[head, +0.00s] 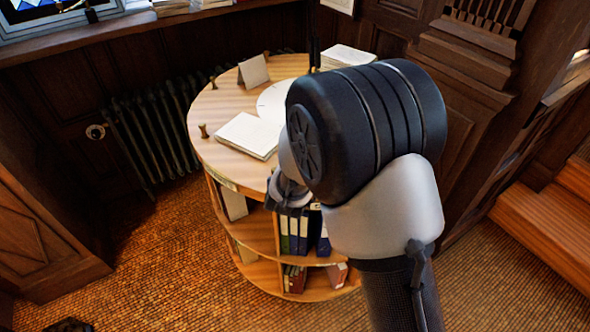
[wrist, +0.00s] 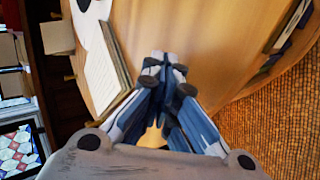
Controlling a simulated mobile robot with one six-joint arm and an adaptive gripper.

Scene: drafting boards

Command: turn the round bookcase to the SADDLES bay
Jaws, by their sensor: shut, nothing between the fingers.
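The round bookcase (head: 212,112) is a pale wooden drum with a flat top and open shelves below. Its near bays hold upright binders (head: 303,232), small red-brown books (head: 294,279) and pale boxes (head: 233,203). A small label plate (head: 221,180) is on its rim, too small to read; I cannot tell which bay is SADDLES. Brass pegs (head: 203,131) stand around the top edge. My gripper (head: 284,208) is at the bookcase's near side, partly hidden by my wrist. In the wrist view my gripper (wrist: 164,66) is shut and empty before the wooden top (wrist: 205,35); contact cannot be told.
A radiator (head: 150,132) stands behind left. Wooden steps (head: 550,210) are at right.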

